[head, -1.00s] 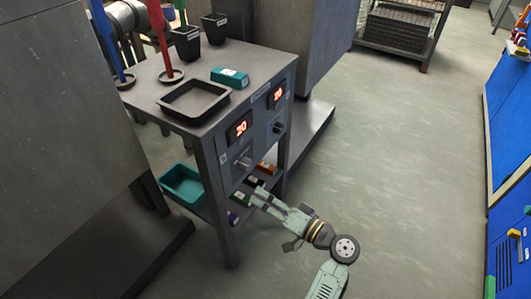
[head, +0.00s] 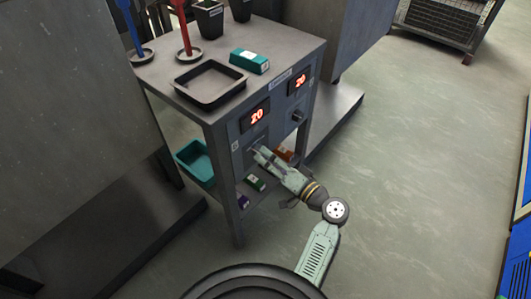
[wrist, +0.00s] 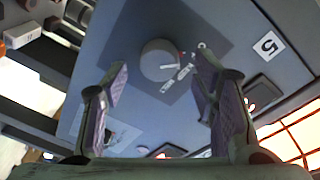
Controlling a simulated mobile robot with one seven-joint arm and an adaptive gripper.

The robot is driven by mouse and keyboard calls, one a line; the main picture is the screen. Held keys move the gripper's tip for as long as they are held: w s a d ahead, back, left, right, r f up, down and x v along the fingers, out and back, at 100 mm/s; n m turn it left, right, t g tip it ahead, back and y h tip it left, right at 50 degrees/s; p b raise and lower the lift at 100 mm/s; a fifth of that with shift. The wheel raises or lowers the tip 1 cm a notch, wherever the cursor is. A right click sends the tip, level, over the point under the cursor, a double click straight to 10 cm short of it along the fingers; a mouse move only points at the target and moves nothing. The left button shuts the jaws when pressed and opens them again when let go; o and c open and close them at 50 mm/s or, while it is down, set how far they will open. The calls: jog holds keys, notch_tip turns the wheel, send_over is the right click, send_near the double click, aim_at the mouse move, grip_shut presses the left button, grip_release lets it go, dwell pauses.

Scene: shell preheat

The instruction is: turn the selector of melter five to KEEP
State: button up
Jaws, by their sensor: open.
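The melter bench front panel (head: 240,137) carries two lit displays, both reading 20. My gripper (head: 257,153) is at the left half of this panel, below the left display (head: 255,115), and hides the left selector in the head view. In the wrist view, my gripper (wrist: 160,105) is open, its two fingers apart and empty. A round grey selector knob (wrist: 158,60) lies ahead between and beyond the fingertips. A white plate (wrist: 269,46) nearby seems to show a 5, turned over. Which setting the knob points to cannot be told.
A second knob (head: 298,115) is on the panel's right half. A black tray (head: 210,85) and a green box (head: 249,61) stand on the bench top. A teal bin (head: 196,161) is on the lower shelf.

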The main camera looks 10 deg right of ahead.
jog(key=shift+x, duration=1.1)
jog(key=c, duration=1.2)
jog(key=shift+o, duration=0.2)
